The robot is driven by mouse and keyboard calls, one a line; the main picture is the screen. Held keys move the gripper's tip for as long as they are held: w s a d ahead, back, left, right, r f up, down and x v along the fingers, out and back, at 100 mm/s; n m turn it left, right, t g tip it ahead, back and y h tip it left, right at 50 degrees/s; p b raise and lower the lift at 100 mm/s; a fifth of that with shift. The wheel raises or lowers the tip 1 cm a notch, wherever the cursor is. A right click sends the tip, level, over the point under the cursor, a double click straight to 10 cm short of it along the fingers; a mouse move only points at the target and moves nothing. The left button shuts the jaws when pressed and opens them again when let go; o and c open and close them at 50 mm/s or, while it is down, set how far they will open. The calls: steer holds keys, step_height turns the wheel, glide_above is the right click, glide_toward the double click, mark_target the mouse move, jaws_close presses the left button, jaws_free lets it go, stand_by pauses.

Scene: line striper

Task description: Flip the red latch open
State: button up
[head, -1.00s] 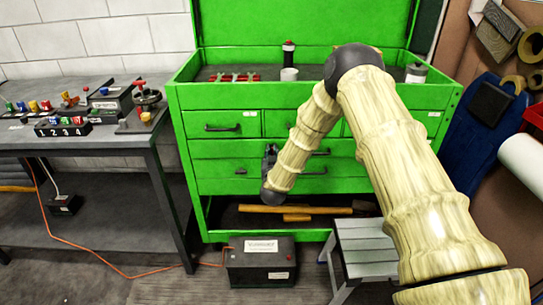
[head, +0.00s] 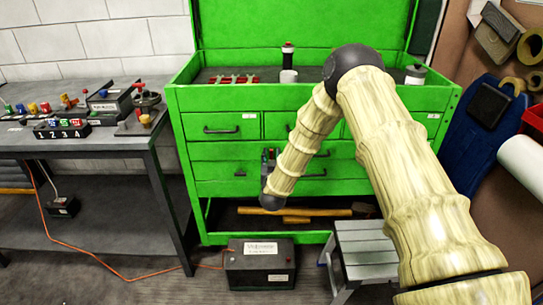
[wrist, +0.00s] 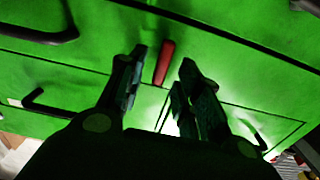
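The red latch (wrist: 165,63) is a short, narrow red bar on the green cabinet front in the wrist view. It stands roughly upright in that picture, slightly tilted. My gripper (wrist: 160,82) is open, with one dark finger to the left of the latch and the other to the right. Gaps show on both sides, so I see no grip on it. In the head view my gripper (head: 267,160) is small and dark against the cabinet drawers, and I cannot make out the latch clearly there.
The green tool cabinet (head: 222,152) has dark drawer handles (head: 221,130) near my gripper. A workbench (head: 90,145) with several devices stands at left. A black battery box (head: 260,265) and a grey step stool (head: 365,245) stand on the floor in front.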

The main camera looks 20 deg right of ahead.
steer(key=v, duration=1)
steer(key=shift+s, duration=0.3)
steer(key=shift+r, duration=0.1)
steer(key=s+a+f+n+g+y+p, duration=0.3)
steer(key=s+f+g, duration=0.5)
steer(key=s+f, duration=1.15)
steer(key=s+d+f+g+y+p, duration=0.1)
steer(key=s+g, duration=0.8)
steer(key=s, duration=2.3)
steer(key=shift+s+d+f+y+p, duration=0.3)
steer(key=shift+y+p, duration=0.3)
steer(key=shift+p, duration=0.15)
steer(key=shift+a, duration=0.1)
steer(key=shift+c, duration=0.2)
